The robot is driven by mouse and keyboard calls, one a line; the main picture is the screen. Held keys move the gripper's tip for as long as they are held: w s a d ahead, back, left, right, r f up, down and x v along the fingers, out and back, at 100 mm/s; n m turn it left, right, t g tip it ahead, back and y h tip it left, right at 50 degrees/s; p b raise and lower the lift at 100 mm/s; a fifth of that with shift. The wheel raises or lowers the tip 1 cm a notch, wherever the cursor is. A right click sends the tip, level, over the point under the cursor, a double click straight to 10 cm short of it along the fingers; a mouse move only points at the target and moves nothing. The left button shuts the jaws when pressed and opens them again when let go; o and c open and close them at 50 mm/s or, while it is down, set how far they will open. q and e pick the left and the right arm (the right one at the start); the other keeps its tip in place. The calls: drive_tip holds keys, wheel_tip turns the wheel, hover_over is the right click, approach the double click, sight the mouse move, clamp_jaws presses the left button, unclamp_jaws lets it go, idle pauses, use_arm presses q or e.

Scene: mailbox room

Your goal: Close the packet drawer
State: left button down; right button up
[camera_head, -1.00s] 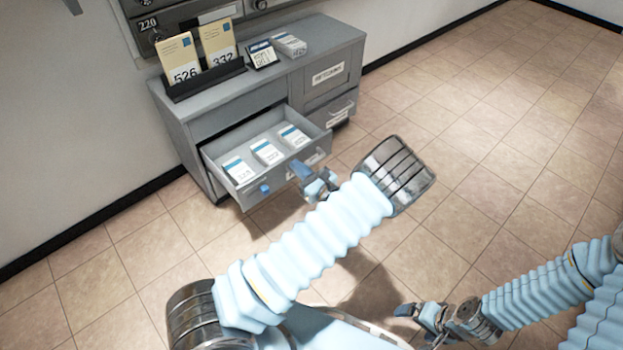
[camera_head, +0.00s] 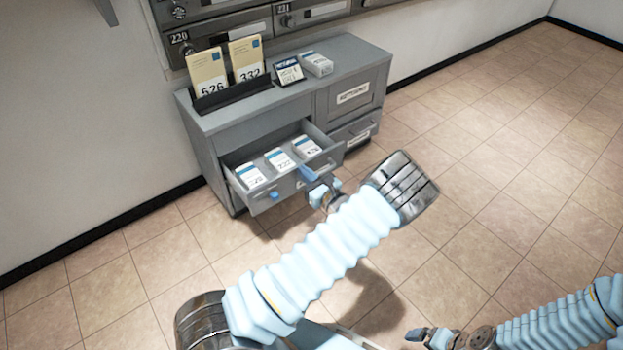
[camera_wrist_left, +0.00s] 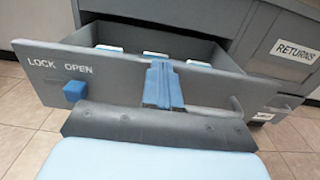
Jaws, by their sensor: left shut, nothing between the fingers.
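The packet drawer (camera_head: 275,198) stands partly open at the front of the grey cabinet (camera_head: 240,119). Several white packets with blue tops (camera_head: 281,160) lie in it. In the left wrist view the drawer front (camera_wrist_left: 120,85) reads LOCK OPEN beside a blue knob (camera_wrist_left: 75,91). My left gripper (camera_head: 308,174) is shut and empty at the right part of the drawer front; in the left wrist view its blue fingers (camera_wrist_left: 160,80) overlap the front's middle. I cannot tell whether they touch it. My right gripper (camera_head: 428,336) is low at the bottom, far from the drawer; its jaw state is unclear.
A rack with two tan envelopes (camera_head: 229,70), a small sign (camera_head: 288,71) and a packet stack (camera_head: 317,64) stand on the cabinet. A returns compartment (camera_head: 353,95) is at its right. Mailboxes (camera_head: 225,20) are on the wall behind. The tiled floor (camera_head: 510,160) is clear at right.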

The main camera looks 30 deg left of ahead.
use_arm(q)
drive_tip(key=b+x, duration=0.1)
drive_tip(key=x, duration=1.4)
drive_tip(key=shift+w+a, duration=0.1)
drive_tip(key=shift+a, duration=0.2)
drive_tip(key=shift+w+a, duration=0.1)
drive_tip(key=shift+a, duration=0.15)
drive_tip(key=shift+w+a+r, duration=0.1)
drive_tip(key=shift+a+r, duration=0.1)
drive_tip(key=shift+r, duration=0.1)
use_arm(e)
drive_tip(key=shift+a+f, duration=0.2)
drive_tip(key=shift+f, duration=0.5)
use_arm(q)
drive_tip(key=shift+a, duration=0.1)
drive_tip(key=shift+d, duration=0.3)
drive_tip(key=v, duration=0.9)
drive_tip(key=p+v, duration=0.1)
drive_tip(key=v, duration=0.3)
drive_tip(key=shift+f, duration=0.25)
drive_tip(key=shift+s+d+f, duration=0.1)
drive_tip(key=shift+s+d, duration=0.3)
drive_tip(key=shift+d, duration=0.15)
use_arm(e)
drive_tip(key=shift+s+d+r, duration=0.7)
drive_tip(key=shift+s+r, duration=0.15)
drive_tip(key=shift+s, duration=0.2)
